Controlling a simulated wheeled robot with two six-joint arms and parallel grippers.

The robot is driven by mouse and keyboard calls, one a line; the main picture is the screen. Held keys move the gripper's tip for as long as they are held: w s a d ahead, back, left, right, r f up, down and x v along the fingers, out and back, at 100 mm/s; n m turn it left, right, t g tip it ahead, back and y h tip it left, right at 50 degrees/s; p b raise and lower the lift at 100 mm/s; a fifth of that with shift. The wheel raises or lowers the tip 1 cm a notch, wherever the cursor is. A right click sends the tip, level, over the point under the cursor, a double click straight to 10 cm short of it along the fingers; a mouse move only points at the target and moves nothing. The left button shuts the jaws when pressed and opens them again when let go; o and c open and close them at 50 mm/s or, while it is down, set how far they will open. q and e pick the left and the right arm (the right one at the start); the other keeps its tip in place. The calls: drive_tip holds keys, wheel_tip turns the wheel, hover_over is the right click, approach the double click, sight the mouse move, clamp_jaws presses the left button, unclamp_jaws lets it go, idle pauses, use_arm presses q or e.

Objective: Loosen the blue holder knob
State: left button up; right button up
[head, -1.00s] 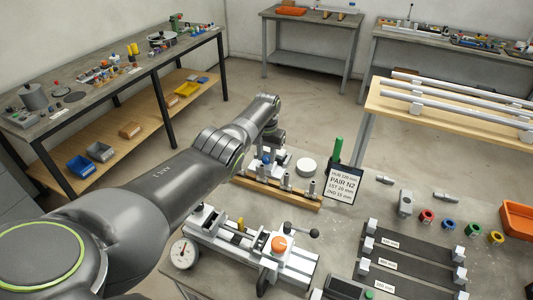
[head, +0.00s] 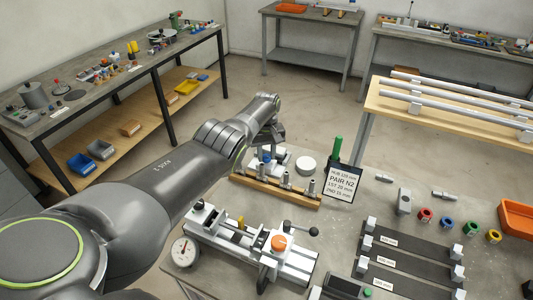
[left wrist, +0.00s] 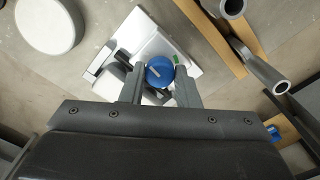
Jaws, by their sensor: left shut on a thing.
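The blue holder knob (left wrist: 160,71) is round with a pale line mark on its top. It sits on a white holder block (left wrist: 184,50), seen from above in the left wrist view. My left gripper (left wrist: 160,86) is shut on the knob, one finger on each side of it. In the head view the blue knob (head: 266,157) shows small below my wrist, and the white holder (head: 284,158) is partly hidden by my arm. My right gripper is not in view.
A wooden rack with metal posts (head: 275,192) stands just in front of the holder. A white round disc (head: 305,165) and a sign (head: 342,184) are to its right. A clamp fixture with an orange knob (head: 279,243) is nearer. Coloured rings (head: 447,223) lie at right.

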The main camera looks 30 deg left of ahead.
sight(266, 156)
use_arm(q)
drive_tip(key=shift+w+r, duration=0.1)
idle(0.3)
drive_tip(key=o, duration=0.7)
wheel_tip(266, 156, up, 6)
drive_tip(key=p, duration=0.3)
drive_tip(key=shift+r, duration=0.2)
wheel_tip(266, 156, up, 11)
drive_tip(key=b, duration=0.1)
drive_tip(key=shift+b, duration=0.35)
